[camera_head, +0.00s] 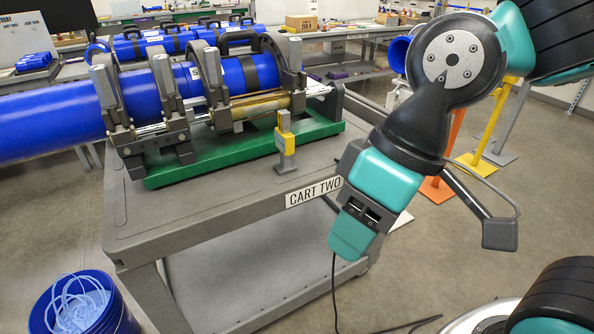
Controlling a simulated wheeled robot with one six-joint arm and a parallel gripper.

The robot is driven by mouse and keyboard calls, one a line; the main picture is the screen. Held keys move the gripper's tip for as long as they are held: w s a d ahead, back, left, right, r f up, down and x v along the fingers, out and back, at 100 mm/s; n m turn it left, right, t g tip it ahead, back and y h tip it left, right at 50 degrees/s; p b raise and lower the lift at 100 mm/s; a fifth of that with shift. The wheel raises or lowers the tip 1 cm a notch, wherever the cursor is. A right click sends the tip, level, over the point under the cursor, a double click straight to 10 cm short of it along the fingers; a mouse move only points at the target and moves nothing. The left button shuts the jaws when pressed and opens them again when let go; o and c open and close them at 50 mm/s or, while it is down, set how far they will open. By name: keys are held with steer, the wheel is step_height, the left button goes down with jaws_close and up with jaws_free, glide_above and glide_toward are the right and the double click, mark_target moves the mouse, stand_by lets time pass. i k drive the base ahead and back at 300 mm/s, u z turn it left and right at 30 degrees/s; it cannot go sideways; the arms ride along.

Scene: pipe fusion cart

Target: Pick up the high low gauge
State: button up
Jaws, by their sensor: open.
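A small yellow and grey upright tool, which looks like the high low gauge (286,143), stands on the grey top of the cart marked CART TWO (150,215), near its front edge and in front of the green base. My gripper (352,215) is to the right of and below the gauge in the picture, by the cart's right front corner. It is open, points down and to the left, and is apart from the gauge. I see nothing held in it, though its inner faces are partly hidden.
A fusion machine on a green base (165,180) clamps a blue pipe (50,125) behind the gauge. The pipe sticks out left. A blue bucket (50,305) with tubing stands on the floor at lower left. The cart's front left top is clear.

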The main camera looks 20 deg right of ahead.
mark_target(284, 139)
steer(key=k, duration=1.2)
steer(key=z, duration=0.75)
steer(key=i, duration=2.6)
steer(key=u, duration=1.75)
